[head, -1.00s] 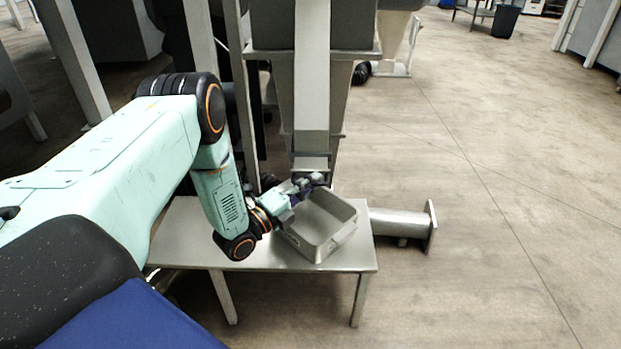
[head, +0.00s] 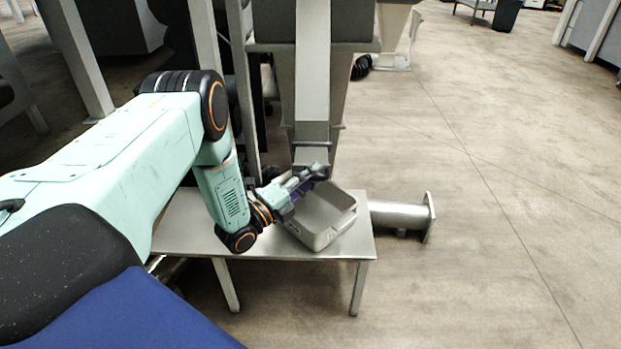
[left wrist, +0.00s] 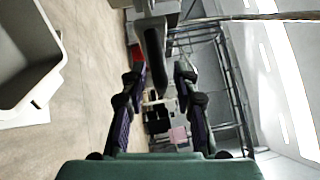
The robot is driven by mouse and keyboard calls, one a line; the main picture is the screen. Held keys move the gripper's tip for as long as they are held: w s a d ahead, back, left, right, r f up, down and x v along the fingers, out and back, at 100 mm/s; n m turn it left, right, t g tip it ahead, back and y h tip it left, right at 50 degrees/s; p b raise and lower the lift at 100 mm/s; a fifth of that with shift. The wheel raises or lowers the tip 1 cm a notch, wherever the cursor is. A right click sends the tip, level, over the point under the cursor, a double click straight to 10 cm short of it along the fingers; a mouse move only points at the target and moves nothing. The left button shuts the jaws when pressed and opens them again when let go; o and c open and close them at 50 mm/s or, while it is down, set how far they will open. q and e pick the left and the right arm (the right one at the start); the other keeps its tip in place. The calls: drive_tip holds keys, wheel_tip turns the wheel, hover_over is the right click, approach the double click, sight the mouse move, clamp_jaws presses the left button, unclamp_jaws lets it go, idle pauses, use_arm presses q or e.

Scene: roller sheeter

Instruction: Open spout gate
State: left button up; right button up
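A metal spout (head: 312,120) comes down above a small table, and the lower end of the spout is partly hidden by my left gripper (head: 316,172). That gripper is just under and in front of the spout's mouth. In the left wrist view my left gripper's fingers (left wrist: 160,80) are spread apart. A dark rounded bar (left wrist: 154,62), joined to a grey metal part (left wrist: 155,12), hangs between the fingertips, nearer the left finger. It may be the gate's handle; I cannot tell if a finger touches it. The gate's own plate cannot be made out. My right gripper does not show.
A grey open bin (head: 325,236) stands on the metal table (head: 190,232) below the spout and also shows in the left wrist view (left wrist: 30,55). A flanged metal pipe (head: 400,214) sticks out to the right of the table. The floor on the right is clear.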

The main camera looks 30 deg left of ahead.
use_arm(q)
drive_tip(key=v, duration=1.2)
drive_tip(key=shift+f, duration=0.1)
idle(0.4)
